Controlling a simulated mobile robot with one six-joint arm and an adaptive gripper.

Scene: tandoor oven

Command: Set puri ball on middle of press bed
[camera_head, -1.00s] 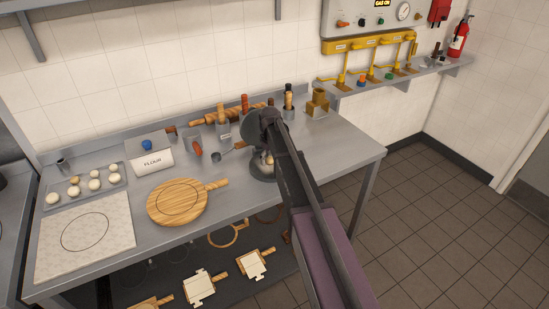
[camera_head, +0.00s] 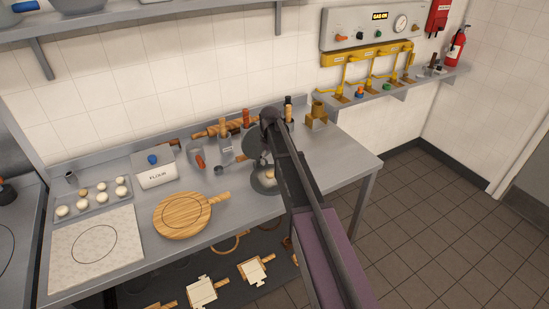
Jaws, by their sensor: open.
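A round dark metal press (camera_head: 264,187) stands on the steel table, partly behind my arm. Its grey round lid (camera_head: 251,143) seems to stand raised at the back. A small pale shape like a puri ball (camera_head: 269,174) shows over the bed, beside the arm. I cannot tell whether it touches the bed or sits at its middle. My arm crosses in front from the lower right, and my gripper is hidden behind it. Several more pale dough balls (camera_head: 62,211) sit on a tray (camera_head: 97,209) at the left.
A round wooden board (camera_head: 181,222) and a white marked mat (camera_head: 65,266) lie left of the press. A flour box (camera_head: 155,167), a scoop and utensil holders stand along the back. A brass block (camera_head: 317,117) is at the back right. The table's right end is clear.

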